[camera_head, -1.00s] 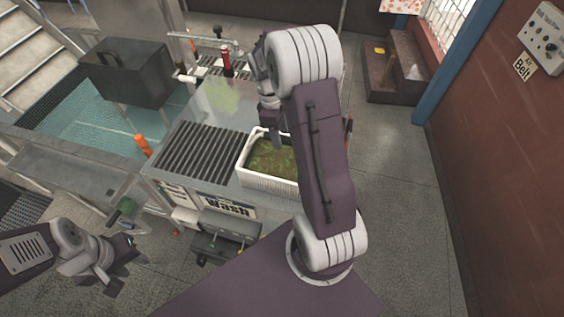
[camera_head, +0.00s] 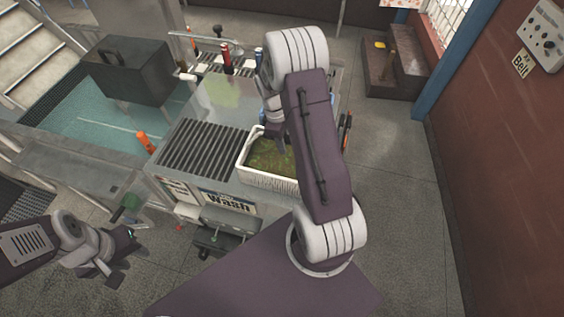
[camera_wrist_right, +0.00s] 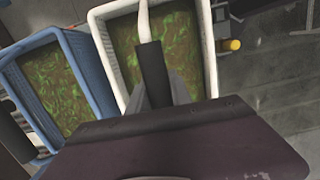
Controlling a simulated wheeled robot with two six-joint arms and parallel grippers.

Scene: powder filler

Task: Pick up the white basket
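The white basket (camera_head: 267,181) holds green-brown contents and stands on the right front part of the metal counter. It also fills the upper middle of the right wrist view (camera_wrist_right: 212,60). My right gripper (camera_head: 280,143) points down over the basket; my arm hides the basket's right part. In the wrist view a dark finger part and a thin white strip lie across the basket's opening. I cannot tell whether the fingers touch it or how wide they are. My left gripper (camera_head: 120,262) is open and empty at the lower left, away from the basket.
A blue basket (camera_wrist_right: 72,40) with similar contents stands close on the left of the white one in the wrist view. A slatted grille (camera_head: 200,150), a dark box (camera_head: 130,72) and a red bottle (camera_head: 227,62) are nearby. Floor to the right is clear.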

